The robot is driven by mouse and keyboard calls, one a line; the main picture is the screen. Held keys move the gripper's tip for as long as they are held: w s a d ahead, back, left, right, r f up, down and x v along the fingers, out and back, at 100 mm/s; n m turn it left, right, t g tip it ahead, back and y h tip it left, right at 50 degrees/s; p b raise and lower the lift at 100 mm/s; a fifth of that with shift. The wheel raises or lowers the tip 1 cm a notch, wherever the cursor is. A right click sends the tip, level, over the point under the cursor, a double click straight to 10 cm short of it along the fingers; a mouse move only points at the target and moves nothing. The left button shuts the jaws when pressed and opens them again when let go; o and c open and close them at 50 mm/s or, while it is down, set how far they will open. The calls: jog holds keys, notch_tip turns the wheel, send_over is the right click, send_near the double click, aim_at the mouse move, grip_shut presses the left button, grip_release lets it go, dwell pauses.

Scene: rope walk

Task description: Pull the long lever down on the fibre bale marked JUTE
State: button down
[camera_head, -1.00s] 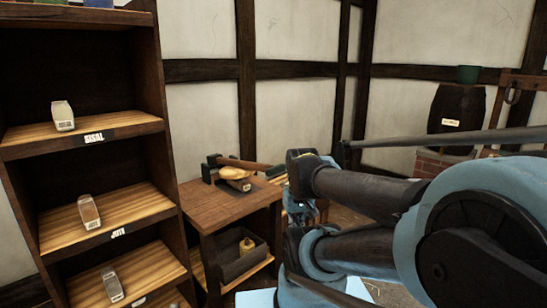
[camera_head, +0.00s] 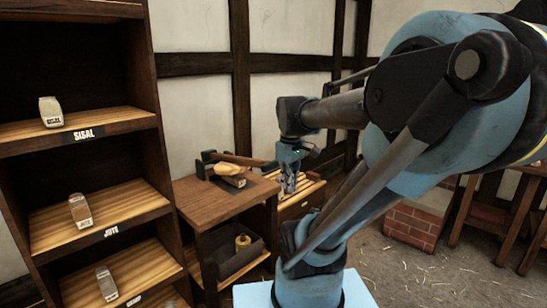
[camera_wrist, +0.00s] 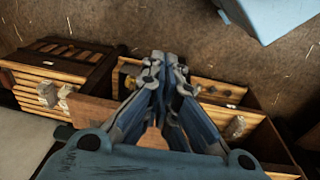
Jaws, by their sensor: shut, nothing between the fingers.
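A shelf label reading JUTE (camera_head: 111,231) is on the front edge of a middle shelf at the left in the head view. A small pale, brownish block-like item (camera_head: 80,211) with a printed tag stands above that label. I cannot make out a bale with a long lever in either view. My gripper (camera_wrist: 165,62) is shut and empty, its fingers together in the wrist view. In the head view it hangs pointing down beyond the small wooden table, over slatted wood, well to the right of the JUTE shelf.
A SISAL label (camera_head: 84,135) and a pale item (camera_head: 51,112) are on the shelf above. A dark bin (camera_head: 233,262) is below. A brick block (camera_head: 411,225) stands right; straw-strewn floor lies before it.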

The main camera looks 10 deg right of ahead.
jog(key=w+r+n+g, duration=0.1)
jog(key=w+r+n, duration=0.4)
jog(key=w, duration=0.3)
jog(key=w+r+n+g, duration=0.1)
jog(key=w+r+n, duration=0.4)
jog(key=w, duration=0.3)
jog(key=n+h, duration=0.1)
jog(key=n, duration=0.7)
send_near(275, 161)
jog(key=shift+g, duration=0.4)
jog(key=f, duration=0.7)
jog(key=shift+s+d, duration=0.2)
jog(key=shift+d, duration=0.2)
